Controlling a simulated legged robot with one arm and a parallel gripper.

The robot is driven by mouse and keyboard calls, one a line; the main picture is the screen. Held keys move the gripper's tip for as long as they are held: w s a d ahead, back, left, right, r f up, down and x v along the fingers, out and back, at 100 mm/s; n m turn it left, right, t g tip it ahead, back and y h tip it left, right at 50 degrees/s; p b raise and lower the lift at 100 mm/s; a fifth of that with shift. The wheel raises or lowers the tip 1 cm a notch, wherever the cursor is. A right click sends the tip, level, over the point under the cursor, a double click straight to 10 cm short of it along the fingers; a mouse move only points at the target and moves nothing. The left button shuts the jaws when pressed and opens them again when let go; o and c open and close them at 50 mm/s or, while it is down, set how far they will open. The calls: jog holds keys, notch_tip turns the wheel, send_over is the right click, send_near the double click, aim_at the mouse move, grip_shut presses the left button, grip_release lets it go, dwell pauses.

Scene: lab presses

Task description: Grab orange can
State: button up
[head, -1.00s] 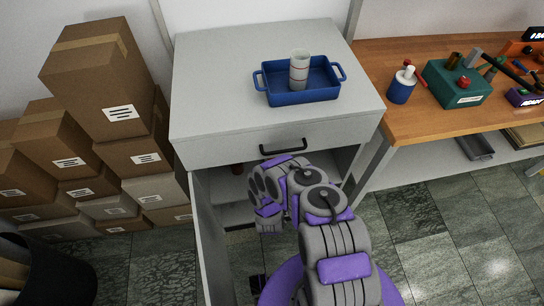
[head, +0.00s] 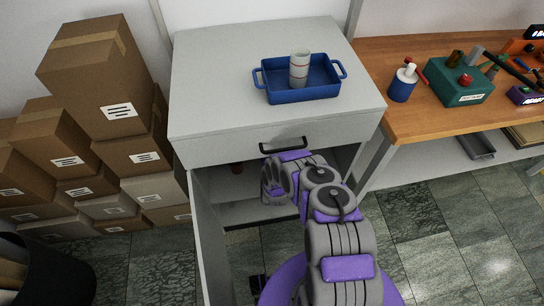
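No plainly orange can shows. A small dark reddish-brown object (head: 236,168) stands inside the open grey cabinet (head: 230,131), below its drawer front. It is mostly in shadow, and I cannot tell whether it is the can. My arm reaches up to the cabinet opening, and its wrist end, with my gripper (head: 270,196), is at the opening, to the right of and a little below that object in the picture. The fingers are too small and too hidden by my arm to tell open from shut. Nothing is seen held.
The cabinet door (head: 208,235) hangs open on the left. A blue tray (head: 305,95) with a pale striped cup (head: 299,68) sits on top. Stacked boxes (head: 108,85) stand left, a black bin (head: 55,270) lower left, a wooden workbench (head: 420,122) right.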

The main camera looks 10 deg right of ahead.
jog(key=c, duration=1.7)
